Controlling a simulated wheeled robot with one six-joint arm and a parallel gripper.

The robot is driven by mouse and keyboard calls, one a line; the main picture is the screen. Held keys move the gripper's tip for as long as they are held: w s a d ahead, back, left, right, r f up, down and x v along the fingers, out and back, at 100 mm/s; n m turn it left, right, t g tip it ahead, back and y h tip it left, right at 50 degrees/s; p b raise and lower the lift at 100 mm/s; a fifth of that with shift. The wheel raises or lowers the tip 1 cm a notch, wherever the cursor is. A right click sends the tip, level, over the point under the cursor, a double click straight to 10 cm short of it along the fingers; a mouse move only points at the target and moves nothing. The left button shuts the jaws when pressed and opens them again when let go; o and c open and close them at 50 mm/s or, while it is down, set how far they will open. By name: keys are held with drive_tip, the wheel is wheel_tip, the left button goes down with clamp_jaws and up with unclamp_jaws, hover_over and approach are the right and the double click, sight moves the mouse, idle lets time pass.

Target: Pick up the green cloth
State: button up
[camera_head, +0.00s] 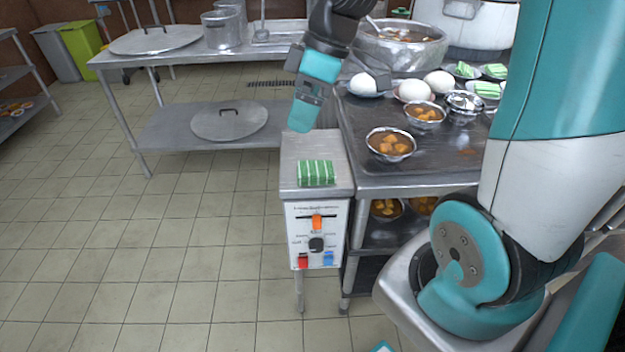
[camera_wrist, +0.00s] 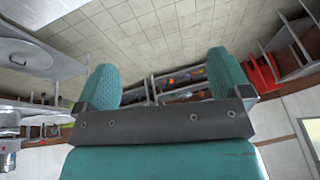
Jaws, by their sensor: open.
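The green cloth (camera_head: 315,173) is folded into a small striped green-and-white rectangle. It lies flat on the metal top of the control stand in the middle of the head view. My gripper (camera_head: 303,116) is above and slightly behind the cloth, apart from it, with nothing seen in its grasp. In the wrist view my gripper (camera_wrist: 166,84) has its two teal fingers spread wide, with no object between them. The wrist camera faces the floor and distant shelving, and the cloth is not seen there.
The control stand (camera_head: 330,195) has knobs and switches on its front. To its right is a counter (camera_head: 375,180) with bowls (camera_head: 390,144), white eggs or buns (camera_head: 415,90) and a large pot (camera_head: 400,50). A metal table (camera_head: 180,58) with lids stands behind left. The tiled floor at left is clear.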

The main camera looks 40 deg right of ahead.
drive_tip(key=n+t+b, duration=0.1)
drive_tip(key=b, duration=0.1)
approach(321, 167)
drive_tip(key=f, duration=0.3)
drive_tip(key=shift+w+a+f+n, duration=0.25)
drive_tip(key=shift+w+a+n, duration=0.05)
drive_tip(key=shift+a, duration=0.05)
drive_tip(key=shift+a+x, duration=0.1)
drive_tip(key=shift+x, duration=1.45)
drive_tip(key=shift+a+x, duration=0.15)
drive_tip(key=shift+x, duration=1.4)
drive_tip(key=shift+w+r, duration=0.1)
drive_tip(key=shift+r, duration=0.05)
drive_tip(key=c, duration=1)
